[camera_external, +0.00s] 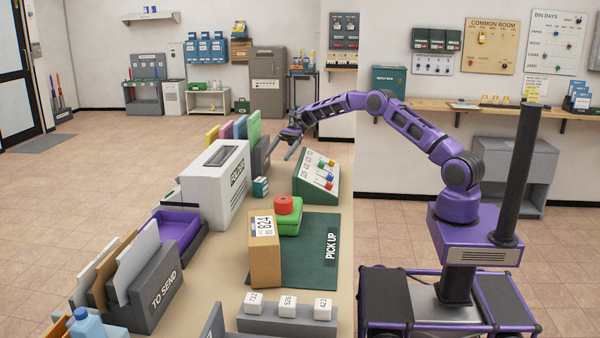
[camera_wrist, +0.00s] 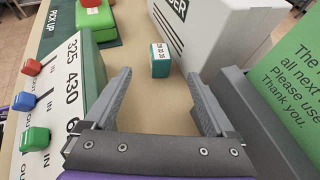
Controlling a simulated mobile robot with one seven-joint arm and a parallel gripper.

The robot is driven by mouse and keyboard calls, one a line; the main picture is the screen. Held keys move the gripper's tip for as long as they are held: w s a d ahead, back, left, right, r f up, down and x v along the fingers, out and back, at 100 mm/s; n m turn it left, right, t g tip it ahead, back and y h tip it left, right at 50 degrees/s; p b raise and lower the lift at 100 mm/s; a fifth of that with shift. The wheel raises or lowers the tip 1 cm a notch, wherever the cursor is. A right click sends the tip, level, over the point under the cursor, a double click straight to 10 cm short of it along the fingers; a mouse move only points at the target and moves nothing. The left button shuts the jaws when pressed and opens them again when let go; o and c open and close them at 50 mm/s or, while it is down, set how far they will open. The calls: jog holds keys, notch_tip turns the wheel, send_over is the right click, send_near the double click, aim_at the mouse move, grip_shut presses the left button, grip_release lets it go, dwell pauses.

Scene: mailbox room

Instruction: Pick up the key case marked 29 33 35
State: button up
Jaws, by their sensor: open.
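The key case (camera_external: 261,187) is a small teal box with a white label on top. It stands on the counter beside the white shredder-like box. In the wrist view the key case (camera_wrist: 161,62) lies ahead, between the lines of my two fingers; its label is too small to read surely. My gripper (camera_external: 283,143) is open and empty above the counter, behind and above the case in the external view. In the wrist view the fingers of my gripper (camera_wrist: 157,82) are spread wide and touch nothing.
The white box (camera_external: 215,185) stands close beside the case. A sloped panel with coloured knobs (camera_external: 317,175) is on the other side. A green mat (camera_external: 318,260) holds a green block, a red piece and a brown parcel. A grey holder with folders (camera_wrist: 245,110) borders the right.

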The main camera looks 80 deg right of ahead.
aim_at(262, 178)
jog(key=x, duration=0.6)
jog(key=shift+w+a+f+b, duration=0.1)
jog(key=shift+a+b, duration=0.15)
jog(key=shift+b, duration=0.15)
jog(key=shift+f+b+x, duration=0.25)
jog(key=shift+b+x, duration=0.2)
jog(key=shift+x, duration=2.2)
jog(key=shift+d, duration=0.2)
grip_shut()
